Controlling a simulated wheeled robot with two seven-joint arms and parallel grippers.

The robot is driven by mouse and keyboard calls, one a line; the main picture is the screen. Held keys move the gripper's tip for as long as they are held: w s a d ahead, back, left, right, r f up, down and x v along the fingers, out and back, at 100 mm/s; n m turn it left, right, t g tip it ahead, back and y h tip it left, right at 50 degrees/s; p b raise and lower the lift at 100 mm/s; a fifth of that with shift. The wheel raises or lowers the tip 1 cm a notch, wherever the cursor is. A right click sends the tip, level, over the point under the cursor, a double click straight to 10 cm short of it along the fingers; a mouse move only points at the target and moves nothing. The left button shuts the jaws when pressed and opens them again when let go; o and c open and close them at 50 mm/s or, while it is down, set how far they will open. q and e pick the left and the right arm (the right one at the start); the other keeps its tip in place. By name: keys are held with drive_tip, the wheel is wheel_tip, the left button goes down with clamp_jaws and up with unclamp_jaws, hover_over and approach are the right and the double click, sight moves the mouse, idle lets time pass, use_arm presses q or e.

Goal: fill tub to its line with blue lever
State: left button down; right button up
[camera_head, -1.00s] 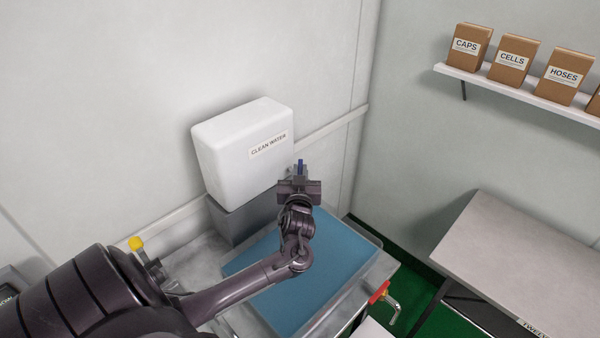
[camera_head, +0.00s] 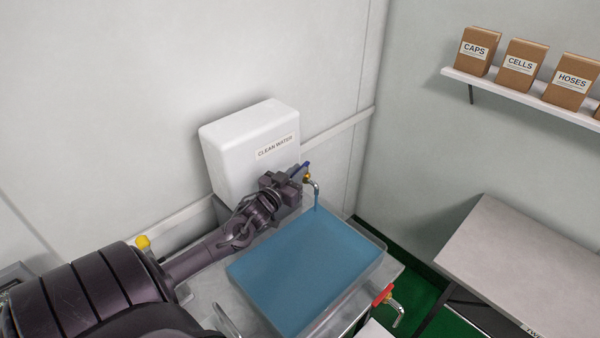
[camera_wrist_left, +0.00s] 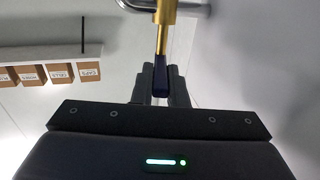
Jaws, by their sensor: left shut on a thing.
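The blue lever (camera_head: 307,164) sits on a brass tap with a curved metal spout (camera_head: 316,187), in front of the white clean water tank (camera_head: 235,150). My left gripper (camera_head: 300,173) is at the tap, shut on the blue lever. In the left wrist view the dark blue lever (camera_wrist_left: 160,82) hangs from its brass stem between the two fingers. The clear-walled tub (camera_head: 375,246) stands below the spout and holds blue water (camera_head: 305,270). My right gripper is not in view.
A red lever (camera_head: 383,294) with a metal spout is at the tub's front right. A yellow knob (camera_head: 142,243) is left, beside my arm. A grey table (camera_head: 520,270) stands right, below a shelf (camera_head: 520,98) with labelled boxes. Green floor shows between.

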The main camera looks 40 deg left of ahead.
use_arm(q)
drive_tip(key=shift+a+m+h, duration=0.35)
drive_tip(key=shift+m+h, duration=0.35)
drive_tip(key=shift+h, duration=0.4)
drive_tip(key=c, duration=1.4)
unclamp_jaws()
drive_tip(key=shift+c, duration=0.2)
drive_tip(key=shift+s+f, duration=0.1)
drive_tip(key=shift+s, duration=0.5)
drive_tip(key=s+b, duration=0.1)
drive_tip(key=s, duration=0.5)
drive_tip(key=shift+s, duration=0.35)
drive_tip(key=shift+d, duration=0.1)
